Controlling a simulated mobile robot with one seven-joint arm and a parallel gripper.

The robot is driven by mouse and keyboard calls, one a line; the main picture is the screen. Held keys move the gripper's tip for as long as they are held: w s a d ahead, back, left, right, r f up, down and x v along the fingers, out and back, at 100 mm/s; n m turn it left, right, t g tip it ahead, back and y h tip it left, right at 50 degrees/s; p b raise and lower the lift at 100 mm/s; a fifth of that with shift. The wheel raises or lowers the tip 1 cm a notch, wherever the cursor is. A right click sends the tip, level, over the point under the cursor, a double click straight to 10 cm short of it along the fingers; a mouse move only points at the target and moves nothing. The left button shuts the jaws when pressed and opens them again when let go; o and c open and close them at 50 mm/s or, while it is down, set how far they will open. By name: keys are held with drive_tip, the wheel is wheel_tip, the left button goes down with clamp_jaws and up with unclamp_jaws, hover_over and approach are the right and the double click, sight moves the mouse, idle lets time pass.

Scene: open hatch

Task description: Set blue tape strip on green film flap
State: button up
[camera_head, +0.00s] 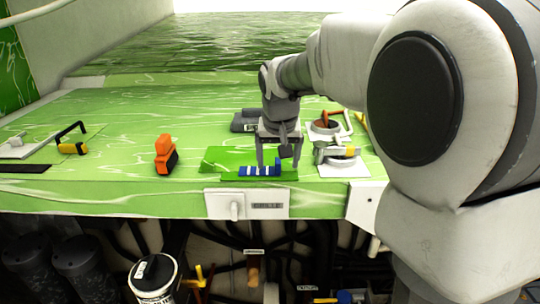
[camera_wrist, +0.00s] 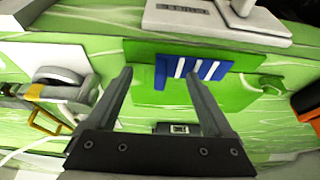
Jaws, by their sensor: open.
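The blue tape strip (camera_head: 260,170), marked with white bars, is at the front of the worktop. It appears to lie on the darker green film flap (camera_head: 214,158); I cannot tell whether it lies fully flat. In the wrist view the strip (camera_wrist: 207,70) shows against the dark green flap (camera_wrist: 237,95). My gripper (camera_head: 279,161) points down, open, just above and behind the strip. In the wrist view its fingers (camera_wrist: 158,76) are spread with clear space between them; the strip's left part lies between the fingertips and its right part extends past the right finger.
An orange and black block (camera_head: 165,155) stands left of the flap. Metal clamp-like fittings (camera_head: 337,155) stand close on the right. A white latch plate (camera_head: 250,204) is on the front edge.

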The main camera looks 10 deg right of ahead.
drive_tip(key=shift+r, duration=0.1)
drive_tip(key=p+v, duration=0.3)
drive_tip(key=v, duration=0.3)
drive_tip(key=shift+s+r+p, duration=0.2)
drive_tip(key=shift+r+p, duration=0.2)
idle(0.3)
idle(0.4)
